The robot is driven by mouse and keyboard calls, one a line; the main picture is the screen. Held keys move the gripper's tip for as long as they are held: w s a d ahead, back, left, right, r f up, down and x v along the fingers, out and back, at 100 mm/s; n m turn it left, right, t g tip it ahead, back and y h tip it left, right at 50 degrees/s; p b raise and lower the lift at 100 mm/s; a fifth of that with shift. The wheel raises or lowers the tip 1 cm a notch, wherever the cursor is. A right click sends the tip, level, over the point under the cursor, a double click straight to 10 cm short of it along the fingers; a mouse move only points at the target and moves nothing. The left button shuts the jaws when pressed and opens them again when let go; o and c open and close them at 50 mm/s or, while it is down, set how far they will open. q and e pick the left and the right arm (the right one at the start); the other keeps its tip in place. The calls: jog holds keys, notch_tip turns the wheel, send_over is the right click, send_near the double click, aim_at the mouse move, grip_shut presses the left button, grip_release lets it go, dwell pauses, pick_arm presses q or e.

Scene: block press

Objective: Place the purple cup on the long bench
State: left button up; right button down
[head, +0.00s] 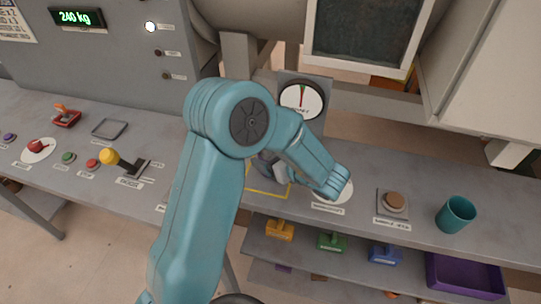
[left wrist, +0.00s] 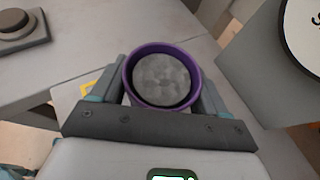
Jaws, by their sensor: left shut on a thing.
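The purple cup (left wrist: 192,57) shows in the left wrist view between the two fingers of my left gripper (left wrist: 160,92), which is shut on it. I look into its round mouth, and a grey, rough-looking surface fills the inside. In the head view my left gripper (head: 270,166) is mostly behind my own arm, over the long grey bench (head: 420,180) near a yellow outline. The cup cannot be made out there. Whether the cup touches the bench is hidden. My right gripper is not in view.
A teal cup (head: 457,215) stands at the bench's right, beside a brown button (head: 396,201). A dial gauge (head: 301,99) stands behind my gripper. A yellow-knobbed lever (head: 108,156) is at left. A lower shelf holds coloured stamp-like blocks and a purple bin (head: 462,276).

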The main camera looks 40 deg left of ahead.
pick_arm(q)
jog(key=o, duration=1.1)
jog(key=shift+w+f, duration=0.1)
jog(key=shift+f, duration=0.1)
jog(key=shift+r, duration=0.25)
jog(key=shift+d+r, duration=0.15)
jog(key=shift+d, duration=0.05)
jog(key=v, duration=1.1)
jog(key=shift+d+r, duration=0.1)
jog(key=shift+d, duration=0.1)
